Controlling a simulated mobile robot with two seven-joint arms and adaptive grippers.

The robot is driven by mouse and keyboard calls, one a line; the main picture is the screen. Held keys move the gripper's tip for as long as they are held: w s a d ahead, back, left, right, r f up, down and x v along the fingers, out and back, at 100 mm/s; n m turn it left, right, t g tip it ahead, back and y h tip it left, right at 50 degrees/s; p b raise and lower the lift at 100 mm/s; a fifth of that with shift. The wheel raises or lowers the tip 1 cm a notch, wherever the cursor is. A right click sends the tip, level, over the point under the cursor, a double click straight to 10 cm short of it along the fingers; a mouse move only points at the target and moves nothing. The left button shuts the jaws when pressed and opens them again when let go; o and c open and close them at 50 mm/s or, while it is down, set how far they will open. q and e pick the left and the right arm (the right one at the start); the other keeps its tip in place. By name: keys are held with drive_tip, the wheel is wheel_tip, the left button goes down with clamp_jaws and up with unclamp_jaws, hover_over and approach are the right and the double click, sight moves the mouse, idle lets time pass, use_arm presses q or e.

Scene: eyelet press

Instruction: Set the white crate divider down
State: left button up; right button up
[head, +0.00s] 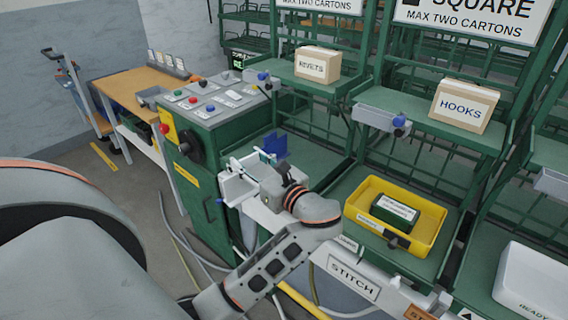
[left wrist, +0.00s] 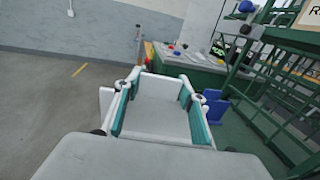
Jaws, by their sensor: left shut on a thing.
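The white crate divider (head: 236,188) is held out in front of the green control cabinet, above the floor at the near shelf's left end. My left gripper (head: 262,172) is shut on it; the arm partly covers it in the head view. In the left wrist view the divider (left wrist: 158,118) shows as pale panels between and beside the teal-padded fingers of the left gripper (left wrist: 157,88). I cannot tell whether it touches the shelf edge. My right gripper is not in view.
A blue upright piece (head: 275,145) stands close behind the left gripper. The control cabinet (head: 203,105) with buttons is behind. A yellow tray (head: 431,222) holding a dark green carton (head: 395,211) sits on the shelf at right, beside a white bin (head: 533,283).

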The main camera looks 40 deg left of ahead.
use_arm(q)
drive_tip(key=g, duration=0.1)
drive_tip(key=s+n+g, duration=0.1)
drive_tip(key=shift+d+r+g+y, duration=0.15)
drive_tip(key=shift+r+g+y, duration=0.15)
drive_tip(key=shift+r, duration=0.1)
drive_tip(key=shift+r+n, duration=0.1)
drive_tip(key=shift+n, duration=0.2)
drive_tip(key=w+d+b, duration=0.2)
drive_tip(key=w+b, duration=0.2)
drive_tip(key=w, duration=1.5)
wheel_tip(320, 180, down, 7)
drive_tip(key=b, duration=0.1)
drive_tip(key=shift+w+a+g, duration=0.2)
drive_tip(key=shift+w+g, duration=0.05)
drive_tip(key=shift+g, duration=0.05)
drive_tip(key=o, duration=1.4)
drive_tip(key=shift+o, duration=0.2)
drive_tip(key=d+b, duration=0.1)
drive_tip(key=d, duration=1.1)
drive_tip(key=shift+s+b, duration=0.3)
drive_tip(key=shift+s, duration=0.15)
